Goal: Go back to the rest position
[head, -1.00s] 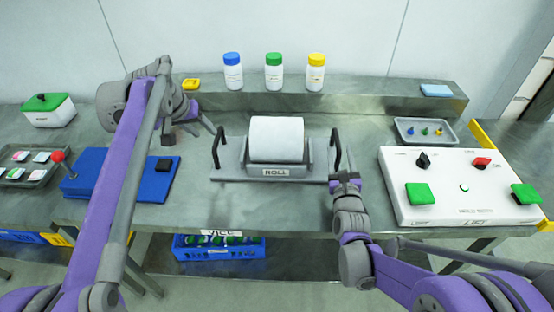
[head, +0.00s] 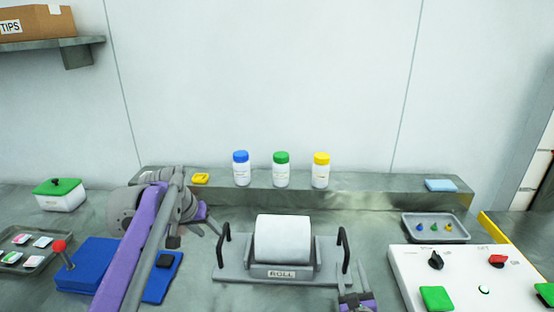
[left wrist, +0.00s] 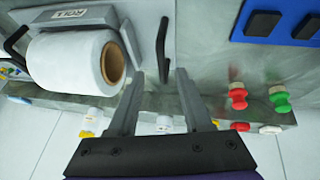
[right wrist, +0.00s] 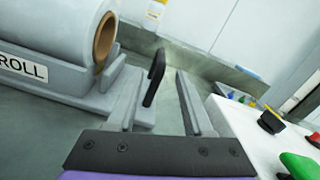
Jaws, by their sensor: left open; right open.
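The white roll (head: 283,238) lies in its grey cradle labelled ROLL (head: 235,270), with a black handle at each side. My left gripper (head: 215,226) is open and empty, left of the cradle, near its left handle (head: 223,246). The left wrist view shows its spread fingers (left wrist: 158,76) with that handle (left wrist: 162,48) beyond them. My right gripper (head: 355,297) is open, in front of the cradle's right end at the bottom of the head view. In the right wrist view the right handle (right wrist: 154,76) appears between its fingers (right wrist: 157,76); I cannot tell whether they touch.
Blue-, green- and yellow-capped bottles (head: 241,170) (head: 281,171) (head: 321,171) stand on the rear ledge. A control box (head: 460,275) is at right, below a small tray (head: 409,229). A blue block (head: 90,265) and red-ball lever (head: 60,248) are at left. A shelf with a box (head: 38,27) is upper left.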

